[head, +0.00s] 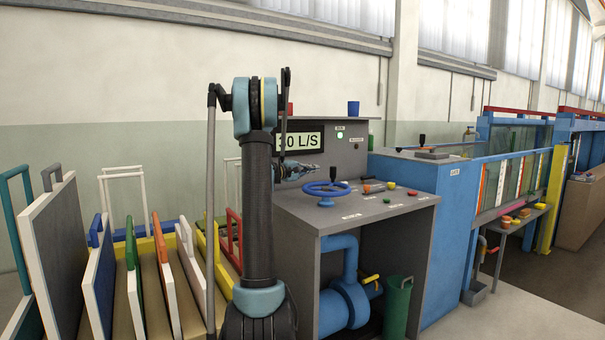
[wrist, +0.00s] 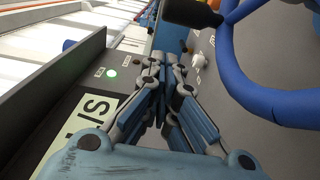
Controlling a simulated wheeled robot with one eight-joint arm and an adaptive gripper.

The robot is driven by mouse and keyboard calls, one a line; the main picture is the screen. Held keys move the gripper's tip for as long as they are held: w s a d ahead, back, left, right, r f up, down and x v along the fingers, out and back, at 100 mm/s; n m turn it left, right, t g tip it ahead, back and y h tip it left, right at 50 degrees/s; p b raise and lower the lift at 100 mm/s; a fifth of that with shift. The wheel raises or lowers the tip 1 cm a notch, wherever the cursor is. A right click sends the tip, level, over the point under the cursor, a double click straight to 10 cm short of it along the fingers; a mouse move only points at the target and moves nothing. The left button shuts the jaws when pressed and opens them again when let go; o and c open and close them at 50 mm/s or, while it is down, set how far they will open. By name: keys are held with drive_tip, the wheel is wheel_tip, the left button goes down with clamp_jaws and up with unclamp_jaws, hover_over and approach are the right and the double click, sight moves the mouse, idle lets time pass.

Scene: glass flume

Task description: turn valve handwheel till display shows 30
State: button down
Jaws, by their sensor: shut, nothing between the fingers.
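The blue valve handwheel (head: 326,194) lies on the grey control desk, right of my arm in the head view. In the wrist view the handwheel (wrist: 228,62) fills the upper right, with a dark knob at the top. My gripper (head: 316,170) is shut and empty, just above and behind the handwheel in the head view. In the wrist view my gripper (wrist: 168,68) is beside the rim, apart from it. Only part of the display (wrist: 90,120) shows in the wrist view.
A green lamp (head: 340,135) is lit on the back panel. Buttons and small items (head: 391,186) sit right of the handwheel. A blue cup (head: 353,108) stands on top of the panel. Framed boards (head: 55,265) crowd the left; open floor (head: 460,325) lies at the right front.

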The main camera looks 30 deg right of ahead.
sight(323, 182)
drive_tip(key=shift+s+d, duration=0.85)
drive_tip(key=shift+d, duration=0.1)
drive_tip(key=shift+s+d, duration=0.4)
drive_tip(key=shift+d, duration=0.15)
drive_tip(key=shift+s+d, duration=0.45)
drive_tip(key=shift+d, duration=0.25)
drive_tip(key=shift+w+a, duration=0.1)
